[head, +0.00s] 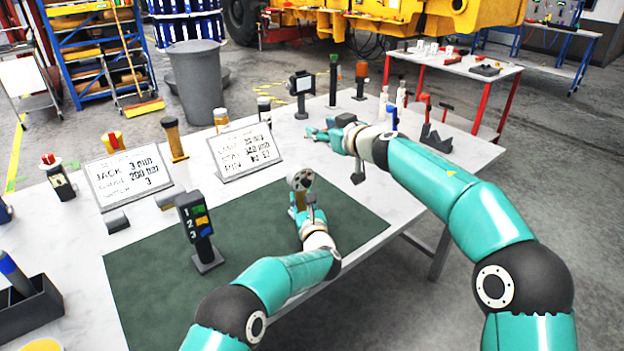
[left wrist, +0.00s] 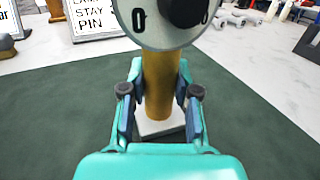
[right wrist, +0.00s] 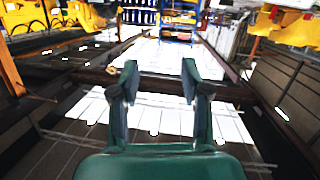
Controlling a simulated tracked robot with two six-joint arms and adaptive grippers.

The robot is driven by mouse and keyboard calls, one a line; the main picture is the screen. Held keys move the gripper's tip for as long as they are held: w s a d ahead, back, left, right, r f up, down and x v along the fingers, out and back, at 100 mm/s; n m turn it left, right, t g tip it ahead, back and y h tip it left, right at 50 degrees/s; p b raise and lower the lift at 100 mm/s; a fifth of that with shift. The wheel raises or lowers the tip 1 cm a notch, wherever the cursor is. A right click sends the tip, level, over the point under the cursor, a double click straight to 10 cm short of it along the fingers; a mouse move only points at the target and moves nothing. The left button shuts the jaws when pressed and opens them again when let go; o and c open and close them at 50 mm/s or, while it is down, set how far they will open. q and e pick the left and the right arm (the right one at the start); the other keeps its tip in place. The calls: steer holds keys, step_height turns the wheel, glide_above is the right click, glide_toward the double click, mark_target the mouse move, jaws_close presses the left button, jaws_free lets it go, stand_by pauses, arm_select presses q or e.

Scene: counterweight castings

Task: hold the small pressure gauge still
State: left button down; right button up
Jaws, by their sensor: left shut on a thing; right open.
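The small pressure gauge (head: 300,180) stands upright on the dark green mat (head: 150,290) in the head view. In the left wrist view its round dial (left wrist: 172,28) tops a brass stem (left wrist: 160,85) on a pale square base (left wrist: 160,128); the dial's top is cut off. My left gripper (left wrist: 159,95) is shut on the stem, one finger on each side, below the dial. My right gripper (head: 320,134) is open above the table's far right part. In the right wrist view nothing is between its fingers (right wrist: 160,85).
A black post with coloured buttons (head: 198,226) stands on the mat, left of my left arm. Two lettered signs (head: 130,176) (head: 243,150) stand behind the mat. Several small devices line the table's back. A dark bracket (head: 436,138) sits near the right edge.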

steer(key=w+d+r+m+t+h, duration=0.2)
steer(key=w+d+h, duration=0.1)
steer(key=d+h, duration=0.4)
steer(key=m+g+y, duration=0.1)
steer(key=g+y, duration=0.5)
steer(key=g, duration=0.3)
glide_toward(309, 182)
steer(key=x, duration=0.8)
steer(key=shift+w+a+f, duration=0.15)
steer(key=shift+f, duration=0.1)
